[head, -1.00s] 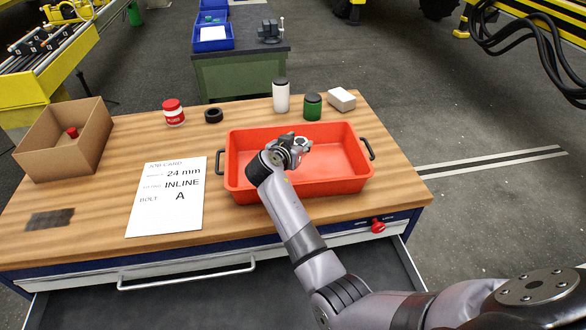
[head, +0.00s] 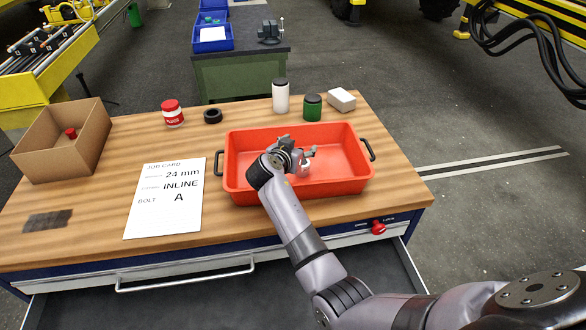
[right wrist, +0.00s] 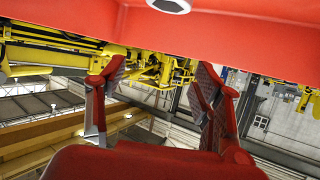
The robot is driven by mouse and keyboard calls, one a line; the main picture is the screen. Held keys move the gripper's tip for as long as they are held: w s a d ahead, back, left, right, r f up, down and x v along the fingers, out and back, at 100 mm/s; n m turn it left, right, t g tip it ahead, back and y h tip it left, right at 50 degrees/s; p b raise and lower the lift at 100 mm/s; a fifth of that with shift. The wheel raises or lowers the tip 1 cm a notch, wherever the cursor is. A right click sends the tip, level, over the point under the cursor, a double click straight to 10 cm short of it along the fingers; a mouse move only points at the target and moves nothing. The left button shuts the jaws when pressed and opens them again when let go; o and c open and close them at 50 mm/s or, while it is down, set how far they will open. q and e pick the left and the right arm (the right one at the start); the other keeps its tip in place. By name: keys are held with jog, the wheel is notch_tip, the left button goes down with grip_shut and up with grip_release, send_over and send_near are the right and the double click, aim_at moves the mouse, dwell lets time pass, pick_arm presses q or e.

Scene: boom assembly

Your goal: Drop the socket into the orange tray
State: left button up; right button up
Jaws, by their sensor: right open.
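The orange tray (head: 345,178) sits on the workbench, with a black handle at each end. My right gripper (head: 298,148) is over the tray, its fingers open and spread. A small pale metal piece, which looks like the socket (head: 306,167), is just below the fingertips, inside the tray outline. Whether it rests on the tray floor I cannot tell. In the right wrist view the open gripper (right wrist: 160,78) has nothing between its fingers, and the socket's hex-shaped end (right wrist: 169,5) shows against the tray wall or floor (right wrist: 240,25) at the top edge. My left gripper is not in view.
A job card (head: 165,198) lies left of the tray. A cardboard box (head: 62,150) holds a red item. A red-lidded jar (head: 172,114), black ring (head: 212,116), white bottle (head: 281,97), green jar (head: 312,107) and white block (head: 342,99) stand behind. An open drawer (head: 210,300) is below.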

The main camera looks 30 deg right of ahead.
notch_tip(320, 180, up, 10)
dwell(0.6)
jog(key=shift+f, duration=0.1)
